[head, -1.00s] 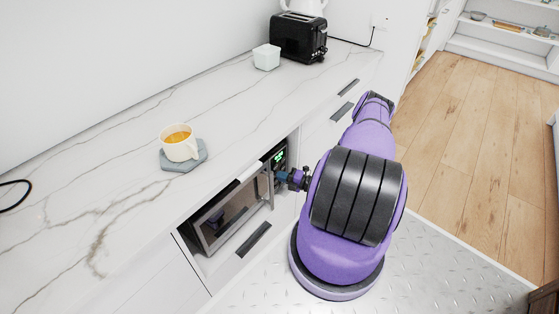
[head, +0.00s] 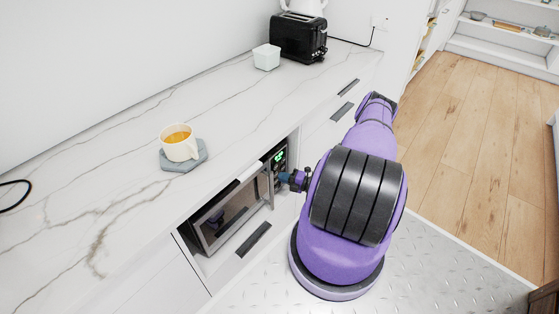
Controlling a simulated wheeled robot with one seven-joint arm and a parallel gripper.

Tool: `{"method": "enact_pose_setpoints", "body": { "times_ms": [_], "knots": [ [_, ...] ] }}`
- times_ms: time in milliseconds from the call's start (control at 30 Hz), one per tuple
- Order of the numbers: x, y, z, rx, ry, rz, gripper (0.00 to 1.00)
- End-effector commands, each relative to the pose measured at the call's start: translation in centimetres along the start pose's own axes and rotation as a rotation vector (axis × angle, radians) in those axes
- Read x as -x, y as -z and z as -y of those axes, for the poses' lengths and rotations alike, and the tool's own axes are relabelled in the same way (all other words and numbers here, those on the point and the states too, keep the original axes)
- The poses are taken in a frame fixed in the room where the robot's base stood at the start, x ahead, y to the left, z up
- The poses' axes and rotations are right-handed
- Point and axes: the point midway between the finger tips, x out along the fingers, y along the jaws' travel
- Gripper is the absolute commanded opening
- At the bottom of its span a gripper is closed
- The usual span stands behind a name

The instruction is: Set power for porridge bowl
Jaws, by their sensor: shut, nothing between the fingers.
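The microwave (head: 229,215) sits in a niche under the counter. Its door is closed, and a green display (head: 279,156) is lit on the control panel at its right end. My gripper (head: 283,178) is shut and empty, pointing left at the lower part of that panel. I cannot tell whether the fingertips touch it, and the controls there are partly hidden. No porridge bowl can be made out; the microwave's inside is dark behind the glass.
A cup of orange drink (head: 179,143) stands on a grey coaster (head: 171,165) on the marble counter (head: 115,185). A small white bowl (head: 266,57) and a black toaster (head: 298,38) are at the back. Drawer handles (head: 342,111) line the cabinet front.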

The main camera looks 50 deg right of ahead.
Motion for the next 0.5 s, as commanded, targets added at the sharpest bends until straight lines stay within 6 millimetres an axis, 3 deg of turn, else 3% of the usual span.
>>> {"method": "enact_pose_setpoints", "body": {
  "times_ms": [500],
  "knots": [
    [5.2,1.6,0.0,0.0,0.001,0.001,0.0]
  ]
}}
